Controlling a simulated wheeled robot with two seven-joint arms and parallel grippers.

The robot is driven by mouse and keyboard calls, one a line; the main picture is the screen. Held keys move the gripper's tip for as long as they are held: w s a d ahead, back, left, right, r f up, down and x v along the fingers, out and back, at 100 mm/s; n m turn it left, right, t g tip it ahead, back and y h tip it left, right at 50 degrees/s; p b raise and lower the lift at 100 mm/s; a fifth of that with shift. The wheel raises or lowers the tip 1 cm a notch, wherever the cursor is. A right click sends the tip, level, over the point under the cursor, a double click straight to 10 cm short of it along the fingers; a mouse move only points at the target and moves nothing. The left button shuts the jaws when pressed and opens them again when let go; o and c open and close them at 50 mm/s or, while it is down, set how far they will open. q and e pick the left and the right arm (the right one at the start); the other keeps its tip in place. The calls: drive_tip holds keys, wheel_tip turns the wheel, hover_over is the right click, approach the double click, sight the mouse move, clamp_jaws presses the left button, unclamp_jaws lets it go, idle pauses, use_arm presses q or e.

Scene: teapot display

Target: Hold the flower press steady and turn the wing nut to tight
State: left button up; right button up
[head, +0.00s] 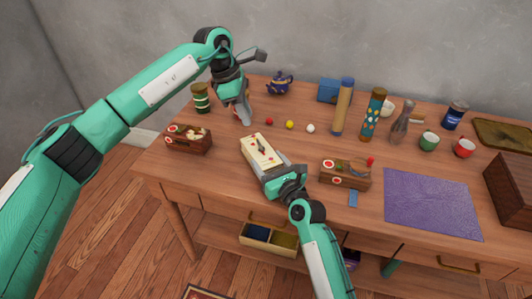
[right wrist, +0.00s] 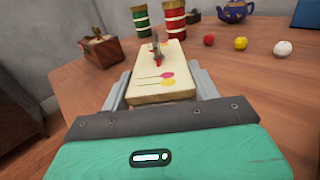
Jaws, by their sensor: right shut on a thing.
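The flower press (head: 259,152) is a flat cream block with painted flowers, lying on the table left of centre. It also shows in the right wrist view (right wrist: 160,84). A wing nut (right wrist: 157,58) with a red part at its foot stands on top, on the far half of the press. My right gripper (head: 266,166) is shut on the near part of the press, one finger along each side. My left gripper (head: 246,119) points down behind the press, apart from it. Its fingertips are too small to tell whether they are open.
A wooden box (head: 187,140) stands left of the press and another (head: 345,175) right of it. Red, yellow and white balls (head: 290,125) lie behind. A green striped canister (head: 201,98) and a blue teapot (head: 280,83) stand farther back. A purple mat (head: 432,204) lies right.

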use_arm(q)
drive_tip(key=s+d+n+y, duration=0.1)
drive_tip(key=d+n+y, duration=0.1)
drive_tip(key=n, duration=0.4)
drive_tip(key=n+t+y, duration=0.4)
drive_tip(key=n+t, duration=0.1)
drive_tip(key=n, duration=1.3)
approach(261, 146)
drive_tip(key=x, duration=0.4)
drive_tip(key=w+x, duration=0.1)
drive_tip(key=x, duration=0.3)
drive_tip(key=shift+a, duration=0.1)
clamp_jaws()
